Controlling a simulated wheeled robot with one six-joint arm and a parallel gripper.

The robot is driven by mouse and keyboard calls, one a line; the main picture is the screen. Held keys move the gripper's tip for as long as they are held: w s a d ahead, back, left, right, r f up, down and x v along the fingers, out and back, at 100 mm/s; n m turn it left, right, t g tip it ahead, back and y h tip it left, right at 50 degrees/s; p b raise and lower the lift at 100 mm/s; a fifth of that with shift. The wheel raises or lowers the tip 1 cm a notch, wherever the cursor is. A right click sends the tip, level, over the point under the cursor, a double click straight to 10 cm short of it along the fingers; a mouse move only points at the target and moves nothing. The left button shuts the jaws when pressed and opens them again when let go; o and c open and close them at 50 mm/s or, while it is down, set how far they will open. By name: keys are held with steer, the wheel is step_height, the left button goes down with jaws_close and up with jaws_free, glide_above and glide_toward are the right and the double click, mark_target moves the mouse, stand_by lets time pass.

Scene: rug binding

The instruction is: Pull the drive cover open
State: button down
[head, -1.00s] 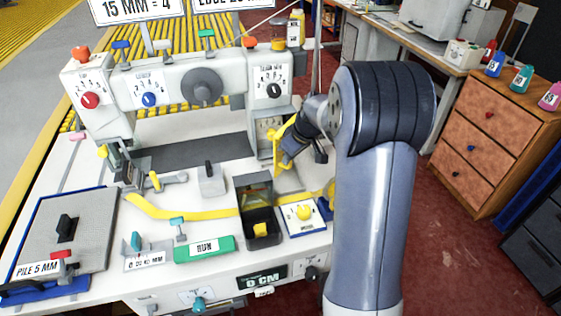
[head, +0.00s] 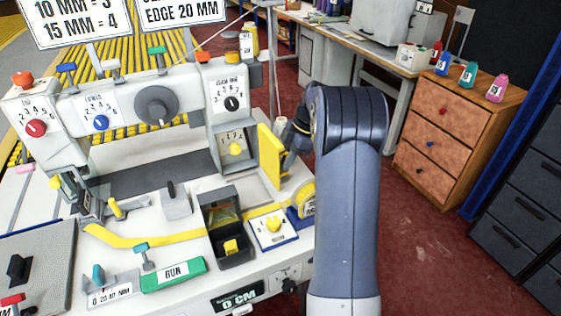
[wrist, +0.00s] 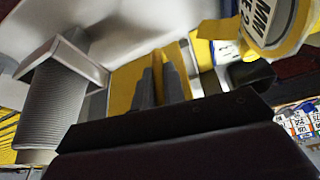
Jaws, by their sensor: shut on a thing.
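The drive cover (head: 270,156) is a yellow panel at the right end of the machine. It stands swung out from the right post, its broad face showing in the head view. The recess beside it is exposed, with a small dial and yellow knob (head: 235,149). My gripper (wrist: 160,86) is shut on a yellow part of the cover, which shows between and beside the grey fingers in the wrist view. In the head view the gripper is at the cover's right side, its fingertips hidden behind the panel.
A yellow-rimmed round part (head: 307,199) sits close below my wrist. A white plate with a yellow knob (head: 273,226) and a black bin (head: 229,243) lie in front of the cover. A wooden drawer cabinet (head: 455,135) stands to the right, with open red floor between.

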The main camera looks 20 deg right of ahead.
steer(key=shift+w+d, duration=0.3)
steer(key=shift+d, duration=0.35)
steer(key=c, duration=1.5)
jaws_free()
steer(key=p+v, duration=0.1)
steer(key=v, duration=0.9)
steer(key=shift+d+r, duration=0.1)
steer(key=shift+r, duration=0.3)
